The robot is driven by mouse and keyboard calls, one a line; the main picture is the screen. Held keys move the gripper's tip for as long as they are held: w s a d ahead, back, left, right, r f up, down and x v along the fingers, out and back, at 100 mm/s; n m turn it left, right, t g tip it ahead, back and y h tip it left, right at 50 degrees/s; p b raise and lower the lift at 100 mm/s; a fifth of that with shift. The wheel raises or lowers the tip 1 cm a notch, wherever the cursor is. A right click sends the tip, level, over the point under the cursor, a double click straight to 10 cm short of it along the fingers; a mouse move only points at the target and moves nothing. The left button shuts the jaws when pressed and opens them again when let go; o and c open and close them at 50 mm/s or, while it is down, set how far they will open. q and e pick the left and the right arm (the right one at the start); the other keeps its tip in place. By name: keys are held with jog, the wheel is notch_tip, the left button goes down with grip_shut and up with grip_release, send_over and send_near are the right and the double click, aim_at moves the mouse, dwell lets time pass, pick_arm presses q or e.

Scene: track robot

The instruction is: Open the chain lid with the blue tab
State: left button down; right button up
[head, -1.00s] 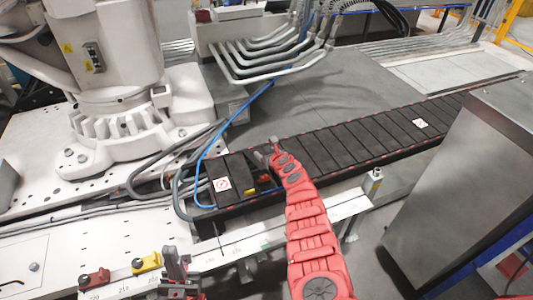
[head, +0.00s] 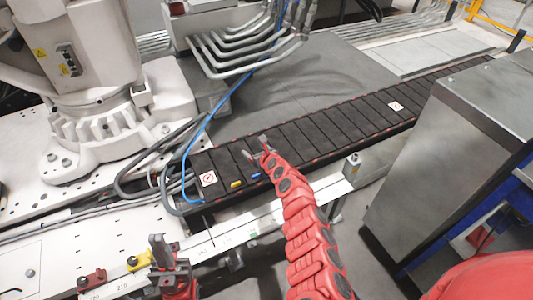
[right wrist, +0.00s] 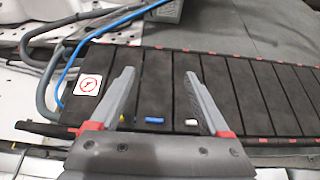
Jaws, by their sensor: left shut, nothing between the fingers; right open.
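The blue tab (head: 255,176) sits at the near edge of a black lid on the cable chain (head: 320,134). In the right wrist view the blue tab (right wrist: 155,120) lies between my open fingers, and its lid (right wrist: 154,88) looks flat and closed. My right gripper (head: 256,147) is open and empty over the chain, beyond the blue tab in the head view; it also shows in the right wrist view (right wrist: 159,72). Whether its fingers touch the lids I cannot tell. My left gripper (head: 158,241) is shut and empty at the lower left, away from the chain.
A yellow tab (head: 236,184) is left of the blue one, and a white tab (right wrist: 191,122) is right of it. A blue cable (head: 205,128) and grey hoses run by the chain's left end. A metal cabinet (head: 445,150) stands at the right.

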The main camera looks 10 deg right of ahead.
jog(key=p+v, duration=1.1)
jog(key=p, duration=0.2)
dwell(0.5)
